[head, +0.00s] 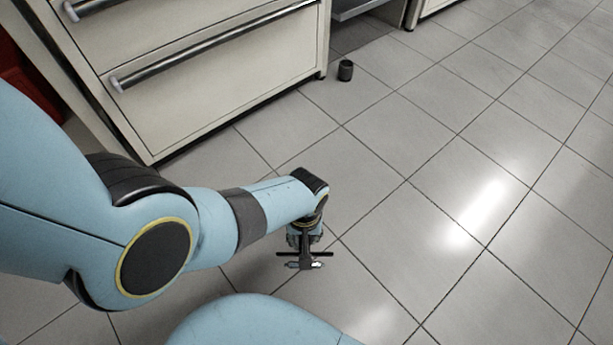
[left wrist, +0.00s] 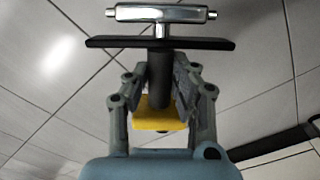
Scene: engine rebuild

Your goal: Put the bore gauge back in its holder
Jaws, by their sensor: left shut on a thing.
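My left gripper (head: 305,238) hangs over the tiled floor at the lower middle of the head view. It is shut on the bore gauge (head: 304,262), which has a dark stem, a thin black crosspiece and a short silver metal bar at its end. In the left wrist view the two grey fingers of the left gripper (left wrist: 161,80) press on the gauge's dark stem from both sides. The silver bar of the bore gauge (left wrist: 161,13) points away from the palm. I cannot make out a holder for the gauge in either view. My right gripper is not in view.
A cream drawer cabinet (head: 220,70) with metal handles stands at the upper left. A small dark cylinder (head: 345,70) stands on the floor beside its corner. A red thing (head: 22,90) shows at the left edge. The tiled floor (head: 450,160) to the right is clear.

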